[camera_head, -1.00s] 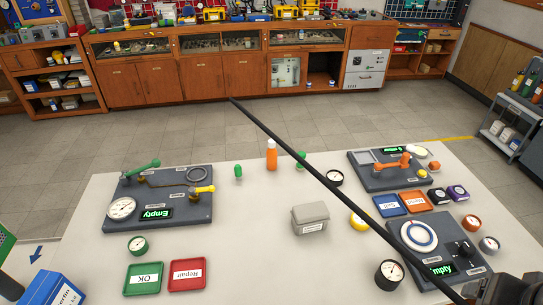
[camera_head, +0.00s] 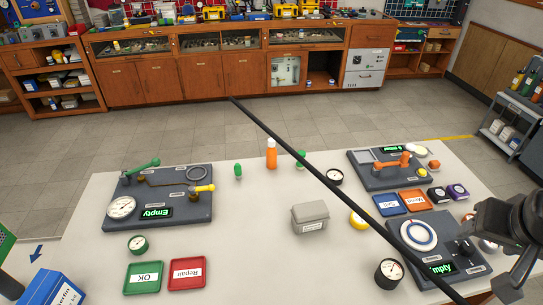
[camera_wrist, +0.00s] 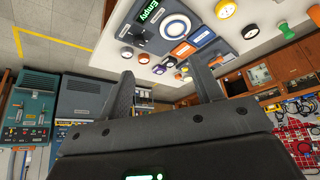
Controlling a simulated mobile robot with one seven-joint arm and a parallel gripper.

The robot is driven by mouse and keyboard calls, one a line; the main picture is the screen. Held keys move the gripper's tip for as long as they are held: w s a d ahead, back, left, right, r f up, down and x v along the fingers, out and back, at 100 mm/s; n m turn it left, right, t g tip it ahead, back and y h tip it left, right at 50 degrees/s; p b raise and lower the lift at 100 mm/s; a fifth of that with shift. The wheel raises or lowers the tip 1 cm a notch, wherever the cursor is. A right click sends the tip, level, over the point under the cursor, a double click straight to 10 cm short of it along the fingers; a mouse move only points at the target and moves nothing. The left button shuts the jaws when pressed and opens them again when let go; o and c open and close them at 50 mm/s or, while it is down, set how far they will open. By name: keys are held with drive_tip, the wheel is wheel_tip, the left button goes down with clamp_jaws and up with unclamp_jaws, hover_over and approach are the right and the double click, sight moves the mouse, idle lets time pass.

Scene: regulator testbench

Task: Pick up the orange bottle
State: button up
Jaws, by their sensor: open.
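The orange bottle (camera_head: 271,155) stands upright near the far edge of the white table, with a pale cap on top. A green item stands on either side of it. My arm is at the right edge of the head view, far to the right of the bottle, and the fingertips are not clear there. In the wrist view my gripper (camera_wrist: 165,82) shows two dark fingers spread apart with nothing between them. I cannot pick out the bottle in the wrist view.
A grey box (camera_head: 310,217), a black gauge (camera_head: 389,273) and testbench panels (camera_head: 158,200) occupy the table (camera_head: 255,262). Red (camera_head: 187,273) and green (camera_head: 143,278) trays lie at the front left. A black cable-like line crosses the head view diagonally. The table's middle front is clear.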

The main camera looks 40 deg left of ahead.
drive_tip(key=w+a+r+n, duration=0.2)
drive_tip(key=w+a, duration=0.8)
drive_tip(key=n+g+y, duration=0.3)
drive_tip(key=n, duration=0.3)
approach(273, 151)
drive_tip(key=a, duration=0.1)
drive_tip(key=x, duration=0.6)
drive_tip(key=shift+w+f, duration=0.1)
drive_tip(key=shift+w, duration=0.05)
drive_tip(key=x, duration=0.4)
drive_tip(key=shift+d+f, duration=0.2)
drive_tip(key=shift+d, duration=0.15)
drive_tip(key=shift+a+f+t, duration=0.15)
drive_tip(key=shift+f+t, duration=0.15)
drive_tip(key=shift+f, duration=0.1)
